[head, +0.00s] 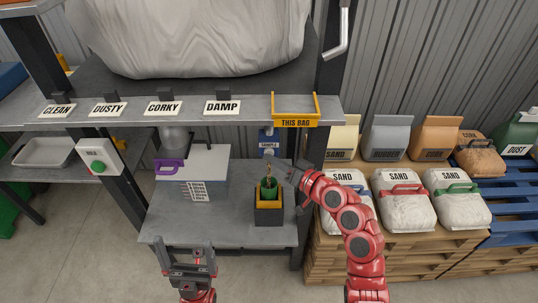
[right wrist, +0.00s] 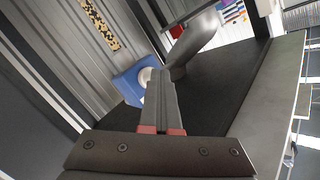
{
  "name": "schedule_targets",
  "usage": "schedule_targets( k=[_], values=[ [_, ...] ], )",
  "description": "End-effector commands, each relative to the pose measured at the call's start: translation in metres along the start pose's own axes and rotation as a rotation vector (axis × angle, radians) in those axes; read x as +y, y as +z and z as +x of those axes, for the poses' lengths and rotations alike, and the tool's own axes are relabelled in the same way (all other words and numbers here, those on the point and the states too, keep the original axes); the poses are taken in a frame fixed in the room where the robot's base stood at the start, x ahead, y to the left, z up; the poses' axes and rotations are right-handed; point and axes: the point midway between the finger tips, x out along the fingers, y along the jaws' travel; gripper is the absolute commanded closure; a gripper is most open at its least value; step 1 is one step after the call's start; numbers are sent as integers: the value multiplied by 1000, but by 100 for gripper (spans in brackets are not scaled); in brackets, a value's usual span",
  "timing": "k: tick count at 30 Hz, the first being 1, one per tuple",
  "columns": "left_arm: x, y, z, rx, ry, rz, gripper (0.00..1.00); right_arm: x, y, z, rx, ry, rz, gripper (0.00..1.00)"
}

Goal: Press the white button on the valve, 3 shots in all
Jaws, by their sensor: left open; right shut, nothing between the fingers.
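The valve is a blue box (head: 268,136) labelled SAMPLE, on the back wall below the yellow THIS BAG bracket. The right wrist view shows the blue box (right wrist: 127,87) with its round white button (right wrist: 147,75). A green vessel (head: 268,191) stands in a dark and yellow holder (head: 269,216) below. My left gripper (head: 187,254) is open and empty at the lower left.
A grey metal spout (right wrist: 196,43) is beside the valve. A white box (head: 212,160) with a purple handle stands on the bench (head: 225,228). A green button box (head: 99,160) is at left. Sand bags (head: 402,199) lie on pallets at right.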

Motion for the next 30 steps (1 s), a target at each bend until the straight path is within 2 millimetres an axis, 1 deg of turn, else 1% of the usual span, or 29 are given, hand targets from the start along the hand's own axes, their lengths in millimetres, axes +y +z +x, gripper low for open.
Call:
schedule_targets(
  k=[8,19,30],
  values=[
    [0,0,0,0,0,0,0,-1,0,-1,1,0,-1,100],
    [0,0,2,0,0,0,0,-9,10,-12,0,1,1,100],
    [0,0,3,0,0,0,0,-10,11,-14,0,0,0,100]
  ],
)
